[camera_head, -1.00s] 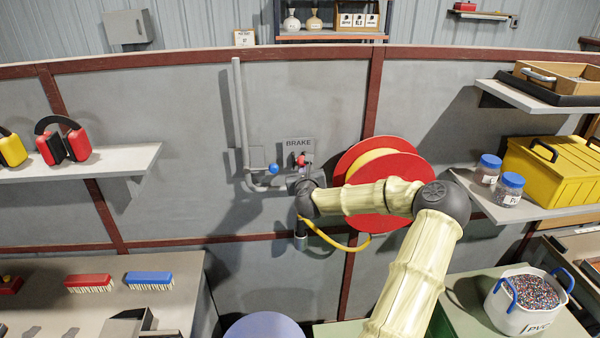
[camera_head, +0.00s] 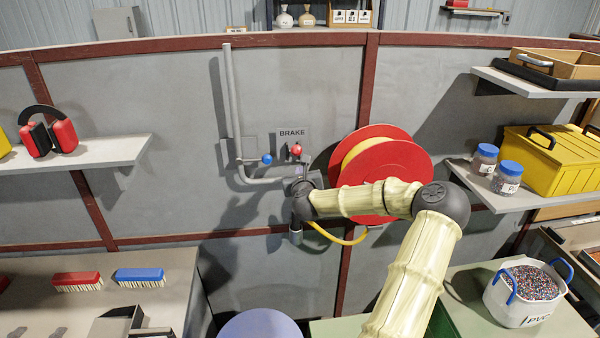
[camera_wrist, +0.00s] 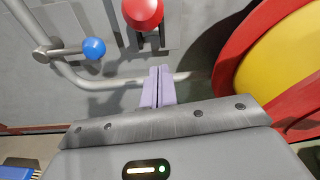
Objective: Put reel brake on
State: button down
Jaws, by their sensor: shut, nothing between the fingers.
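The reel (camera_head: 382,170) with red flanges and a yellow core is mounted on the grey wall. To its left is a grey plate marked BRAKE (camera_head: 292,133) with a red-knobbed brake lever (camera_head: 296,150). My gripper is at the wall just below the red knob, mostly hidden behind my wrist in the head view. In the wrist view my gripper (camera_wrist: 158,75) has its lilac fingers together and empty, pointing at the wall below the red knob (camera_wrist: 142,13). The fingers look apart from the knob. The lever's lower part is only partly visible.
A blue knob (camera_head: 266,159) on the pipe valve is close left of the brake; it also shows in the wrist view (camera_wrist: 94,48). A yellow hose (camera_head: 340,238) hangs below the reel. Shelves with ear defenders (camera_head: 48,134) and a yellow box (camera_head: 550,160) flank the wall.

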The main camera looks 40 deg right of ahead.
jog(key=r+b+v, duration=0.1)
jog(key=b+v, duration=0.1)
jog(key=v, duration=0.7)
jog(key=shift+b, duration=0.3)
jog(key=shift+w+a, duration=0.1)
jog(key=a+f+n+g+y, duration=0.2)
jog(key=a+f+n+y, duration=0.35)
jog(key=a+n, duration=0.65)
jog(key=a+f+n+g+y, duration=0.1)
jog(key=a+f+n+y, duration=0.3)
jog(key=a+f+n, duration=0.55)
jog(key=s+a+r+n+g, duration=0.2)
jog(key=s+a+n, duration=0.4)
jog(key=s+n, duration=0.3)
jog(key=s+a+r+n+g, duration=0.2)
jog(key=s+a+n+g, duration=0.3)
jog(key=s+n, duration=0.4)
jog(key=shift+a+r+n, duration=0.4)
jog(key=shift+a+n, duration=0.1)
jog(key=shift+n, duration=0.25)
